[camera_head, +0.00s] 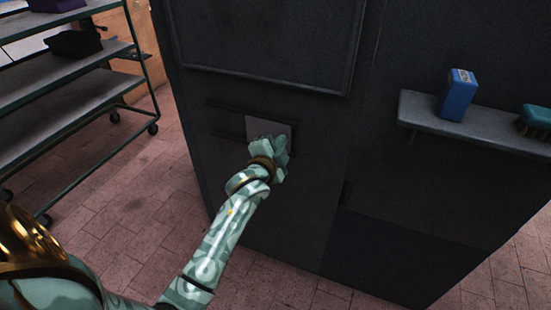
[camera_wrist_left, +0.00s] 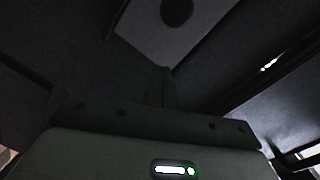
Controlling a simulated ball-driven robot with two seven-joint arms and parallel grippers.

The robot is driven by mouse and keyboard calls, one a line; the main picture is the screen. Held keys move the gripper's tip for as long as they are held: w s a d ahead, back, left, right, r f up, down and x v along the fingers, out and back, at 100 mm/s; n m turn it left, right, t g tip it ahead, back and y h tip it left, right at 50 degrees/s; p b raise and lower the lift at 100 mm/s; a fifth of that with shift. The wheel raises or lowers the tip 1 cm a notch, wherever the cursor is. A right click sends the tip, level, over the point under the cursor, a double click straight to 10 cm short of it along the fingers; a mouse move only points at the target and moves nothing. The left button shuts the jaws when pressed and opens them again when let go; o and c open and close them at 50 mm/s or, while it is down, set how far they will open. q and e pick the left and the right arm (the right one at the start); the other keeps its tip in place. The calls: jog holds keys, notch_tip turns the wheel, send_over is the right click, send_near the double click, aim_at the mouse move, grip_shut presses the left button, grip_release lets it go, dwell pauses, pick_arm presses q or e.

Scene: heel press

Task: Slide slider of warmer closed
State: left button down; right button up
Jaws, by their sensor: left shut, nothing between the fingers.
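The warmer (camera_head: 300,190) is a large dark cabinet in the middle of the head view. On its front is a slider, a lighter grey plate (camera_head: 256,127) between two dark horizontal rails (camera_head: 226,121). The plate sits toward the right part of the rails. My left gripper (camera_head: 282,146) is shut and empty at the plate's right edge; the hand hides part of the plate. In the left wrist view the shut fingers (camera_wrist_left: 161,86) point at a light grey plate (camera_wrist_left: 165,35) with a dark round spot. Whether they touch it I cannot tell. My right gripper is not in view.
A shelf (camera_head: 480,126) on the right side holds a blue box (camera_head: 458,95) and a teal brush (camera_head: 536,118). A wheeled metal rack (camera_head: 70,85) stands at the left. Tiled floor (camera_head: 130,200) lies open between rack and cabinet.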

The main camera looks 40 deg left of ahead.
aim_at(276, 134)
pick_arm(q)
jog(key=shift+s+a+f+b, duration=0.2)
jog(key=shift+a+f, duration=0.2)
jog(key=shift+a, duration=0.25)
jog(key=shift+s+a+f+b, duration=0.1)
jog(key=shift+a+f+b, duration=0.1)
jog(key=shift+a+f, duration=0.3)
jog(key=shift+a, duration=0.5)
jog(key=shift+r, duration=0.1)
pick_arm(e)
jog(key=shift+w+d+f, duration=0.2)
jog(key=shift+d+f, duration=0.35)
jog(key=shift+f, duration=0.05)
